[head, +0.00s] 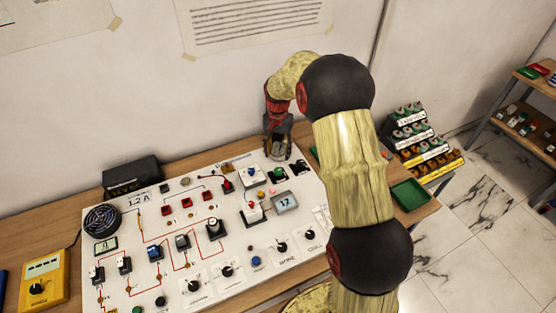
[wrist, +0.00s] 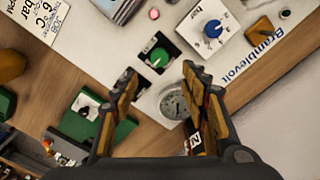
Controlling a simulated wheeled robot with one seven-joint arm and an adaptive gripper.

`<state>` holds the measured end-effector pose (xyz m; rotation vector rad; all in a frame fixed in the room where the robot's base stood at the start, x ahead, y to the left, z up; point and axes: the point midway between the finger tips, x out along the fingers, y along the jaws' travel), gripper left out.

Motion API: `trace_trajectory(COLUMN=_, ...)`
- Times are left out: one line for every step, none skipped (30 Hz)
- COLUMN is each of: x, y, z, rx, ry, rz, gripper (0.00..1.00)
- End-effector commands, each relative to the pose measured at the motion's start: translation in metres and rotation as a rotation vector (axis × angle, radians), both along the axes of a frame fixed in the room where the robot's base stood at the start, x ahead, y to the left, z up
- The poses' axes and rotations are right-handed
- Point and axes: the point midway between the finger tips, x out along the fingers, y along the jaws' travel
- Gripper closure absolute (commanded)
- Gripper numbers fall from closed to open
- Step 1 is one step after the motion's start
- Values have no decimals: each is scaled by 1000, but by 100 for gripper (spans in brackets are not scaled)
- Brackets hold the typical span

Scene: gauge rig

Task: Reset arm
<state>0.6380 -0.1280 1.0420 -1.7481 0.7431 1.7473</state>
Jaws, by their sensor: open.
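My gripper (head: 278,150) is at the back right corner of the white panel (head: 215,258), pointing down. In the wrist view my gripper (wrist: 160,76) is open, its fingers spread with nothing held between them. A green knob (wrist: 160,57) on a black square lies beyond the fingertips; the head view also shows a green knob (head: 278,171). A round gauge (wrist: 173,104) shows between the fingers, partly hidden by the right one. A blue knob (wrist: 213,29) on a white plate is up and right of them. My arm hides part of the panel's right side.
A black box (head: 131,176) stands behind the panel, and a yellow meter (head: 44,280) is at the left. A green tray (head: 410,195) lies at the table's right end. A stepped rack (head: 420,138) and shelves (head: 530,120) stand farther right. The wall is close behind the table.

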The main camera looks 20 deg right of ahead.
Motion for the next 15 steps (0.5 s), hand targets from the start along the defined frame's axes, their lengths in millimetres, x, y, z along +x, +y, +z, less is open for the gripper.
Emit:
trace_trajectory(x=0, y=0, z=7, rx=0, ry=-1, rz=0, gripper=55)
trace_trajectory(x=0, y=0, z=10, rx=-1, ry=-1, rz=0, gripper=55)
trace_trajectory(x=0, y=0, z=13, rx=0, ry=0, rz=0, gripper=55)
trace_trajectory(x=0, y=0, z=15, rx=0, ry=0, rz=0, gripper=55)
trace_trajectory(x=0, y=0, z=16, rx=0, ry=0, rz=0, gripper=55)
trace_trajectory(x=0, y=0, z=18, rx=0, ry=0, rz=0, gripper=55)
trace_trajectory(x=0, y=0, z=18, rx=0, ry=0, rz=0, gripper=55)
trace_trajectory(x=0, y=0, z=19, rx=0, ry=0, rz=0, gripper=55)
trace_trajectory(x=0, y=0, z=19, rx=0, ry=0, rz=0, gripper=55)
trace_trajectory(x=0, y=0, z=19, rx=0, ry=0, rz=0, gripper=55)
trace_trajectory(x=0, y=0, z=19, rx=0, ry=0, rz=0, gripper=55)
trace_trajectory(x=0, y=0, z=19, rx=0, ry=0, rz=0, gripper=55)
trace_trajectory(x=0, y=0, z=19, rx=0, ry=0, rz=0, gripper=55)
trace_trajectory(x=0, y=0, z=19, rx=0, ry=0, rz=0, gripper=55)
trace_trajectory(x=0, y=0, z=19, rx=0, ry=0, rz=0, gripper=55)
